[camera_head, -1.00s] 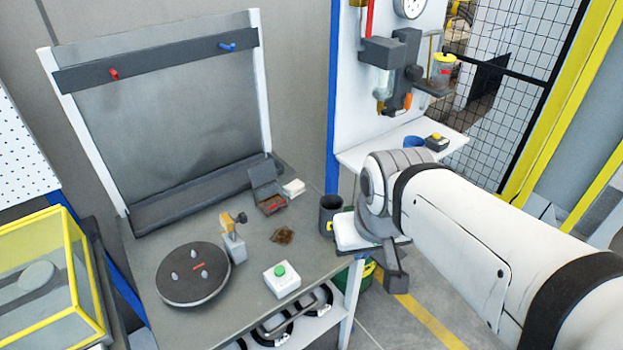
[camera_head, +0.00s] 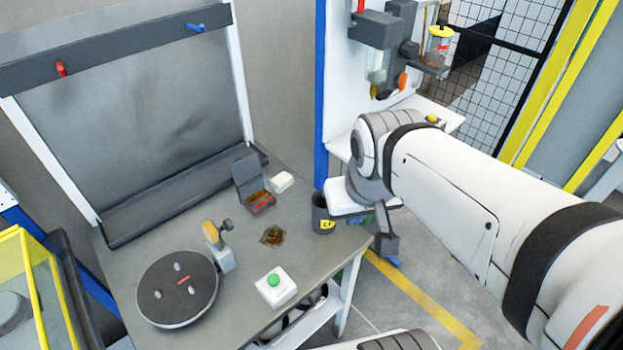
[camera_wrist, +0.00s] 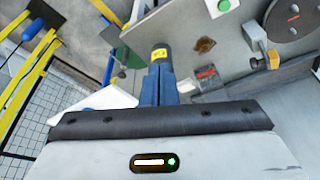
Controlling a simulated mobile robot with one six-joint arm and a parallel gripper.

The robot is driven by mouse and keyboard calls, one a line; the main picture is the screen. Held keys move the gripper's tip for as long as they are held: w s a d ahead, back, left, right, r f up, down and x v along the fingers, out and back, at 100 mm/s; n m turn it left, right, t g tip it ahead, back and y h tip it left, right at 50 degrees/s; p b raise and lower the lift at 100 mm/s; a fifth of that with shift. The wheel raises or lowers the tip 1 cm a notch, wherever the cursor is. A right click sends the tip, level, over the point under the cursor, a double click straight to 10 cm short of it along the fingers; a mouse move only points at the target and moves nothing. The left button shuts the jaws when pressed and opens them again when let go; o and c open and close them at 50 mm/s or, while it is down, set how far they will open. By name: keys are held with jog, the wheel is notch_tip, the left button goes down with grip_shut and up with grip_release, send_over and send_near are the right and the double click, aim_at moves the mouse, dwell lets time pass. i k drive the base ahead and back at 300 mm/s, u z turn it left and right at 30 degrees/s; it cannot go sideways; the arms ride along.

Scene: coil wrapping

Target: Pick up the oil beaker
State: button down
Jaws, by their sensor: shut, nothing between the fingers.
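A dark cup with a yellow label (camera_head: 322,215) stands upright on the right edge of the grey workbench (camera_head: 215,335). A clear beaker with a yellow top and reddish-brown contents (camera_head: 438,46) sits on a dark holder at the wall panel. I cannot tell for certain which is the oil beaker. My gripper (camera_wrist: 160,70) has its blue fingers shut and empty in the wrist view. They point at the dark cup (camera_wrist: 161,50), which shows just past the fingertips; contact cannot be told.
The bench holds a dark turntable (camera_head: 176,288), a small yellow-topped tool (camera_head: 218,246), a green-button box (camera_head: 275,289), a brown oily patch (camera_head: 272,236) and an open dark box (camera_head: 250,183). Wire mesh fencing (camera_head: 505,70) stands behind at the right. The bench front is fairly clear.

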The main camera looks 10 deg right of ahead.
aim_at(321, 225)
jog(key=u, duration=1.3)
jog(key=k, duration=2.15)
jog(key=z, duration=1.25)
jog(key=i, duration=1)
jog(key=z, duration=0.1)
